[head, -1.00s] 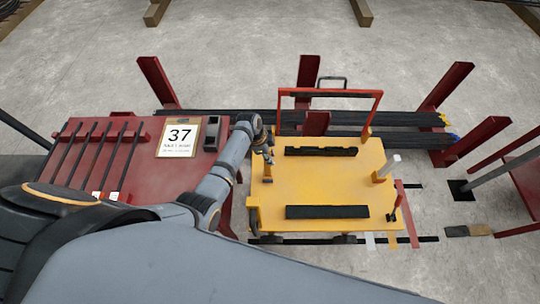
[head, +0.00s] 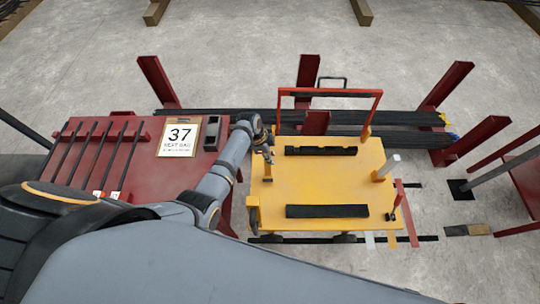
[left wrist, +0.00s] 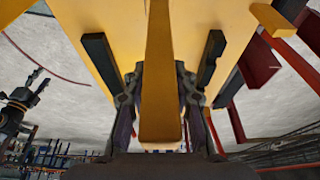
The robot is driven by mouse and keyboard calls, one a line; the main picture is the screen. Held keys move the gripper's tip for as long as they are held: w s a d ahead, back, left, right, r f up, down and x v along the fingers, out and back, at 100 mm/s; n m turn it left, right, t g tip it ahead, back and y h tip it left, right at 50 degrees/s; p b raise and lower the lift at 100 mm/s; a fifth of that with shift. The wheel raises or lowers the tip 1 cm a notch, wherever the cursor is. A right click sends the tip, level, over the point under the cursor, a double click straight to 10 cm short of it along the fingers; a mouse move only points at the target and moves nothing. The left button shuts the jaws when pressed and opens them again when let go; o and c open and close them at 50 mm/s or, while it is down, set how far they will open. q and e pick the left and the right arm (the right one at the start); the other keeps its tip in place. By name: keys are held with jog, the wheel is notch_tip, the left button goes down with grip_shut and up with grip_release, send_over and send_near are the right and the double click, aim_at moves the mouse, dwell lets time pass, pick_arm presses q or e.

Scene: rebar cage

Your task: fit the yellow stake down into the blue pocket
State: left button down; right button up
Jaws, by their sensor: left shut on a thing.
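The yellow stake (left wrist: 160,85) is long and flat-sided and fills the middle of the left wrist view. My left gripper (left wrist: 160,100) is shut on it, with one dark finger on each side. I cannot make out the blue pocket in either view. My right gripper is not in view.
The cart deck carries two black pads (head: 327,211), a red-framed handle (head: 330,93) and a pale upright post (head: 388,165). A red table (head: 75,165) with dark bars and a 37 sign (head: 180,138) stands left.

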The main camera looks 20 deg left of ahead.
pick_arm(q)
jog(key=shift+r, duration=0.1)
jog(key=shift+f+b, duration=2.35)
jog(key=shift+f, duration=1)
jog(key=c, duration=1)
grip_release()
jog(key=shift+a+r, duration=0.15)
jog(key=shift+r, duration=0.25)
jog(key=v, duration=1.1)
jog(key=shift+a+r, duration=0.1)
